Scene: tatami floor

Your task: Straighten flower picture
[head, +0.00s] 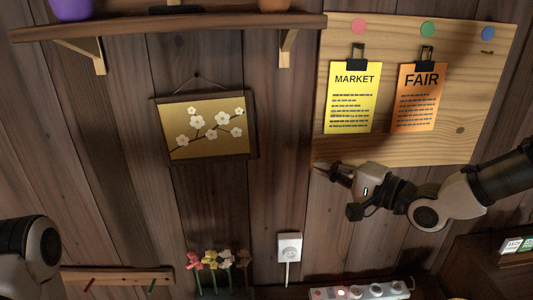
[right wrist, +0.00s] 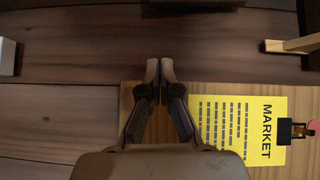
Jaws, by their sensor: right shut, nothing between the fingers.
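The flower picture (head: 207,127) has a dark frame and white blossoms on a gold ground. It hangs by a cord from a nail on the wood wall, tilted slightly, its right side a little higher in the head view. My right gripper (head: 318,170) is shut and empty, to the right of the picture and apart from it, just below the notice board's lower left corner. In the right wrist view its fingertips (right wrist: 160,68) are together before the bare wall; the picture is not clearly seen there. My left gripper is out of view; only part of my left arm shows at lower left.
A shelf (head: 170,28) runs above the picture. A notice board (head: 400,148) with yellow (head: 353,110) and orange (head: 417,110) sheets is at right. Below are a wall socket (head: 289,247), artificial-looking flowers (head: 215,262), a peg rail (head: 120,276) and a power strip (head: 360,292).

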